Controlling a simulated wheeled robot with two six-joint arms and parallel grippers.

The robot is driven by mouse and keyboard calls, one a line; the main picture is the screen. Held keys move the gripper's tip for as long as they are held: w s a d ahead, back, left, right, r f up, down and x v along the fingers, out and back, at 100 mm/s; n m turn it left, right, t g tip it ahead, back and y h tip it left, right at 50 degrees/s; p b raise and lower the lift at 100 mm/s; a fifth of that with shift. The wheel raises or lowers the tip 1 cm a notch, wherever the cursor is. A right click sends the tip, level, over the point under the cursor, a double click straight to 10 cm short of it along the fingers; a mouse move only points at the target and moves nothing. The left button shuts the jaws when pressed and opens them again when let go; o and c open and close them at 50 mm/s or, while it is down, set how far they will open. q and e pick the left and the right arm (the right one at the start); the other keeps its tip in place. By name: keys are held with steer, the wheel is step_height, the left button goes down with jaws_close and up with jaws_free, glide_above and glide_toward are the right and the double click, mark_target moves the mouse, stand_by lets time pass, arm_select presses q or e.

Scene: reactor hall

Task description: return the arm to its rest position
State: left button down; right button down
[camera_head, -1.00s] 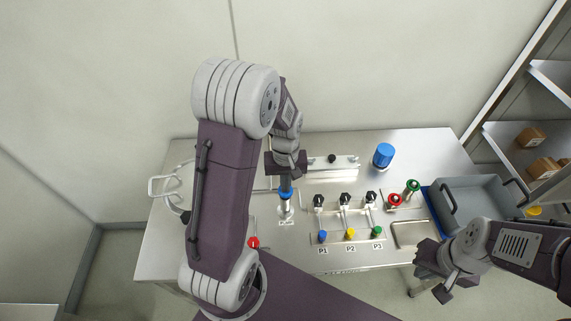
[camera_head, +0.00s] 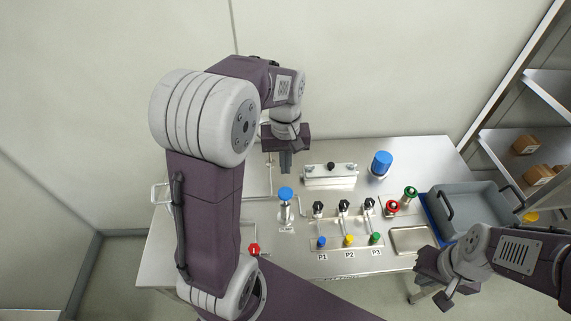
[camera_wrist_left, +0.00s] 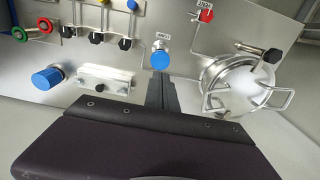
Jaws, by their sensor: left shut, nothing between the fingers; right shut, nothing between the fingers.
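My left gripper (camera_head: 286,162) is shut and empty, raised above the back part of the steel table (camera_head: 160,252). In the head view it hangs behind the blue-topped knob (camera_head: 285,194). The left wrist view shows the shut fingers (camera_wrist_left: 161,92) pointing toward that blue knob (camera_wrist_left: 160,60), apart from it as far as I can tell. My right gripper (camera_head: 437,283) is shut and empty beyond the table's front right edge, near the grey bin.
Black switches (camera_head: 344,207) and coloured plugs (camera_head: 348,241) line the panel. A larger blue knob (camera_head: 381,162), a red valve (camera_head: 393,207), a green valve (camera_head: 410,193) and a grey bin (camera_head: 468,207) stand to the right. A round lidded vessel (camera_wrist_left: 238,88) shows in the wrist view.

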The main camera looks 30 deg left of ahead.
arm_select(q)
steer(key=shift+w, duration=0.15)
steer(key=s+d+f+m+b, duration=0.2)
steer(key=s+f+m+b, duration=0.1)
steer(key=s+f, duration=0.2)
steer(key=s+d+f+m+t+b, duration=0.1)
steer(key=s+d+f+m+b, duration=0.2)
steer(key=f, duration=0.7)
steer(key=shift+s+b, duration=0.65)
steer(key=shift+s, duration=0.2)
steer(key=shift+d+f, duration=0.1)
steer(key=shift+d, duration=0.05)
